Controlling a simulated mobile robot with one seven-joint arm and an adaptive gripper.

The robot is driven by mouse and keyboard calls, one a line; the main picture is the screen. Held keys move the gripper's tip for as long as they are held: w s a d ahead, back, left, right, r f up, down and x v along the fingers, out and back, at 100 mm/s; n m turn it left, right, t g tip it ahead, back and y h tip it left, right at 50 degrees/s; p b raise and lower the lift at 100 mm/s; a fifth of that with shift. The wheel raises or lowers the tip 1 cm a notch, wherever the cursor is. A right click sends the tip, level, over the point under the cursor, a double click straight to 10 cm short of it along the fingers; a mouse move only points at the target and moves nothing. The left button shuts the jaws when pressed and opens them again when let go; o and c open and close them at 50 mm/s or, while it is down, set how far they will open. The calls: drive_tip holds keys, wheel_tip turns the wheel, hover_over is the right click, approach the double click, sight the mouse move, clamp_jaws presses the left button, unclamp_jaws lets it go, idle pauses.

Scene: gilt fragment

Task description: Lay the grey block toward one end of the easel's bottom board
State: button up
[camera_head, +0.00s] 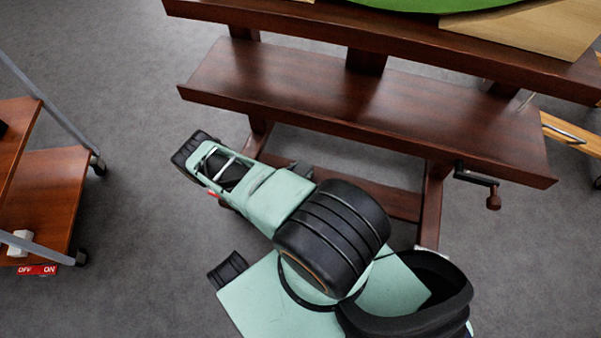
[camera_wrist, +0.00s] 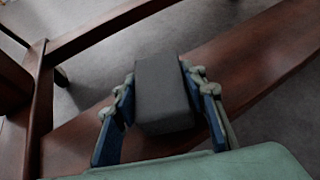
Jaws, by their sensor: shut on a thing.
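The grey block (camera_wrist: 163,98) is dark, box-shaped and upright in the wrist view. My gripper (camera_wrist: 162,80) is shut on it, with one blue-padded finger on each side. Behind the block a red-brown wooden board (camera_wrist: 255,58) runs diagonally; whether the block touches it cannot be told. In the head view the easel's wide, bare bottom board (camera_head: 350,100) slopes down from left to right across the upper middle. My arm is in front of and below this board. The block and fingertips cannot be made out in the head view.
A higher easel ledge (camera_head: 300,22) carries a green round-edged thing (camera_head: 440,4) and a tan panel (camera_head: 530,28). A crank handle (camera_head: 485,185) sticks out below the bottom board's right end. A wooden cart (camera_head: 50,190) stands at left. Grey floor (camera_head: 140,70) lies open between.

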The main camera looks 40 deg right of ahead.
drive_tip(key=shift+f, duration=0.1)
drive_tip(key=o, duration=0.9)
drive_tip(key=shift+o, duration=0.2)
drive_tip(key=shift+a+r, duration=0.15)
drive_tip(key=shift+r, duration=0.15)
drive_tip(key=p+v, duration=0.3)
drive_tip(key=v, duration=0.8)
drive_tip(key=shift+a, duration=0.35)
drive_tip(key=shift+r, duration=0.15)
